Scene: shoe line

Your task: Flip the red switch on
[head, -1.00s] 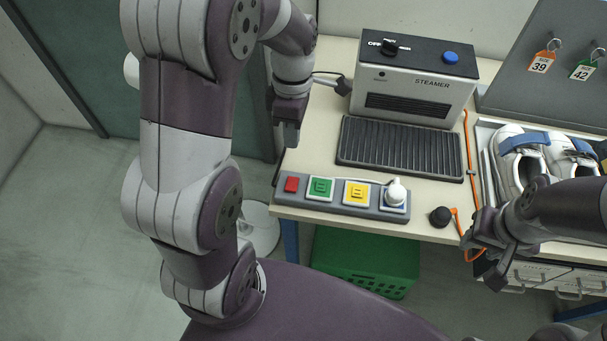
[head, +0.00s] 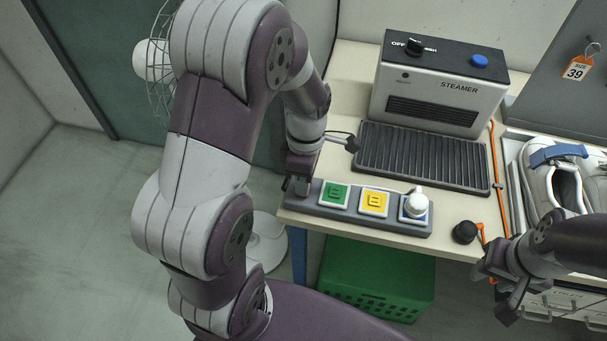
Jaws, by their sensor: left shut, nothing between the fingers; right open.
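The grey switch strip (head: 338,213) lies along the front edge of the table. The red switch at the strip's left end is hidden behind my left gripper (head: 297,188). That gripper is shut and empty, pointing down over the strip's left end. I cannot tell whether it touches the red switch. My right gripper (head: 507,290) is open and empty, low at the right, in front of the table's edge.
A steamer (head: 440,90) with a black knob and blue button stands at the back, behind a dark ribbed mat (head: 420,157). A black knob-like object (head: 465,232) with an orange cord sits near the front edge. White shoes (head: 560,175) are at the right. A green crate (head: 375,280) is below.

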